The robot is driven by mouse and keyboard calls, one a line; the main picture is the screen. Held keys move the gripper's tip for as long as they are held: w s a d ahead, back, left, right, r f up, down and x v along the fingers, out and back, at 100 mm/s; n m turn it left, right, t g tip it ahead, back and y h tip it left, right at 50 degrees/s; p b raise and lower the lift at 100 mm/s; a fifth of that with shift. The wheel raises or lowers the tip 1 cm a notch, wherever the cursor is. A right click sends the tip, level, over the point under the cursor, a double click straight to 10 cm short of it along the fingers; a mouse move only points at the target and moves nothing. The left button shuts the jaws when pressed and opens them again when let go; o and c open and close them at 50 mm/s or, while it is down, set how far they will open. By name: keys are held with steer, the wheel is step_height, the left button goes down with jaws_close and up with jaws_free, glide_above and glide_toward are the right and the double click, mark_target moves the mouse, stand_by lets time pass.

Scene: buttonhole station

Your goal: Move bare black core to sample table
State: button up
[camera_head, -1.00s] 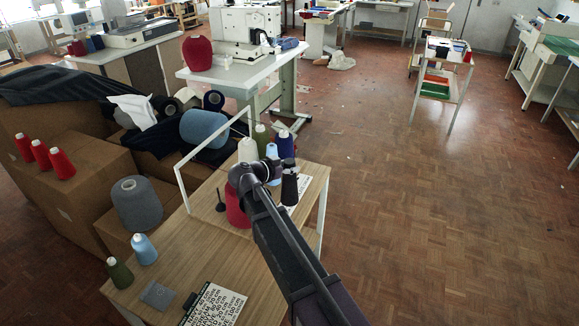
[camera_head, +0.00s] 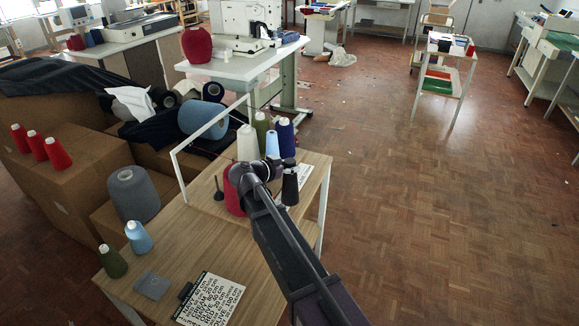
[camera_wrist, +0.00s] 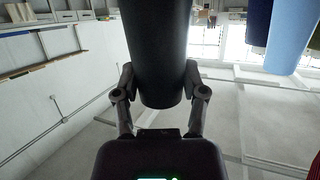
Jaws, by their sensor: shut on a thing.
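The black core (camera_head: 290,187) stands roughly upright at the end of my arm, above the right part of the wooden table (camera_head: 190,235). In the wrist view my gripper (camera_wrist: 160,95) is shut on the core (camera_wrist: 155,45), with one finger on each side of its lower part. In the head view my gripper (camera_head: 282,180) is small and mostly hidden by my wrist. Several tables are in view, and none is clearly marked as the sample table.
A red cone (camera_head: 233,190) is close left of my wrist, partly hidden. White (camera_head: 247,144), olive (camera_head: 262,132), light blue (camera_head: 272,145) and navy (camera_head: 285,138) cones stand just behind. A white frame (camera_head: 180,175) rises at the table's left. Open floor (camera_head: 420,210) lies right.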

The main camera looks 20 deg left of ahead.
steer(key=shift+f+b, duration=0.25)
steer(key=shift+b, duration=0.05)
stand_by(0.4)
steer(key=o, duration=1.1)
steer(key=shift+r, duration=0.15)
